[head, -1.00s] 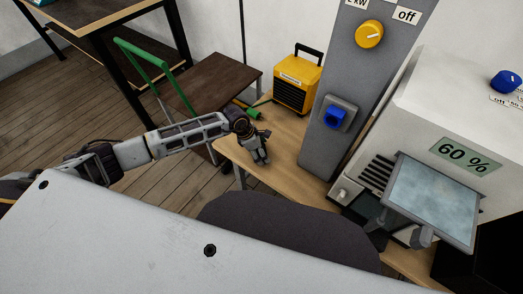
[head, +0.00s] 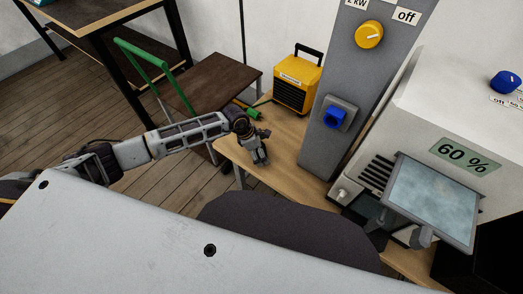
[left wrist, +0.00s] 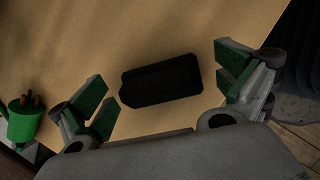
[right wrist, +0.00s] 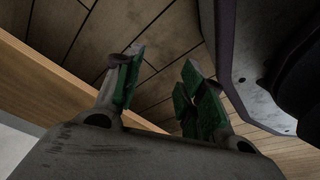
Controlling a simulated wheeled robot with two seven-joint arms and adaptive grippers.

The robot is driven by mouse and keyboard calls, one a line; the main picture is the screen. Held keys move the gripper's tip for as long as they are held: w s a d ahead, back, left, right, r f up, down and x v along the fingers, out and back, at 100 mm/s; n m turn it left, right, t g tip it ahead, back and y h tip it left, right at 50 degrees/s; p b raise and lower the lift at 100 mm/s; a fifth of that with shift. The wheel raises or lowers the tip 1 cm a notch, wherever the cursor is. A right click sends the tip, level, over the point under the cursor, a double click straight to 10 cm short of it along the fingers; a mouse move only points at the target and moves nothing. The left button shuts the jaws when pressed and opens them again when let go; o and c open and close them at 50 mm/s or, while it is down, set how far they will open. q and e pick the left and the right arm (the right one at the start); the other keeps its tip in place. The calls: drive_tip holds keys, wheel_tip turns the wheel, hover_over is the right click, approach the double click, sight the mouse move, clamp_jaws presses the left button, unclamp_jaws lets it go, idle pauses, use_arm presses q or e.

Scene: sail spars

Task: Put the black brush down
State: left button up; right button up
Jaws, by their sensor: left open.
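The black brush (left wrist: 162,80) shows in the left wrist view as a dark, flat, roughly rectangular block on the wooden bench top. My left gripper (left wrist: 164,90) is open, with its green-padded fingers on either side of the brush and a gap to it on both sides. In the head view my left gripper (head: 260,156) is low over the bench (head: 285,170), and the brush cannot be made out there. My right gripper (right wrist: 158,85) is open and empty, with bench edge and floor behind it.
A green plug-like part (left wrist: 24,120) is at the left of the left wrist view. A yellow heater (head: 297,82) stands at the bench's back. A grey column (head: 340,110) and a white machine (head: 435,110) with a tilted screen (head: 433,198) stand to the right.

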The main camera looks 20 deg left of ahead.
use_arm(q)
drive_tip(key=p+v, duration=0.1)
drive_tip(key=v, duration=1.1)
use_arm(e)
drive_tip(key=shift+s+d+f, duration=0.8)
drive_tip(key=shift+s+d, duration=0.1)
drive_tip(key=shift+s, duration=0.2)
drive_tip(key=shift+a, duration=0.1)
drive_tip(key=shift+s, duration=0.1)
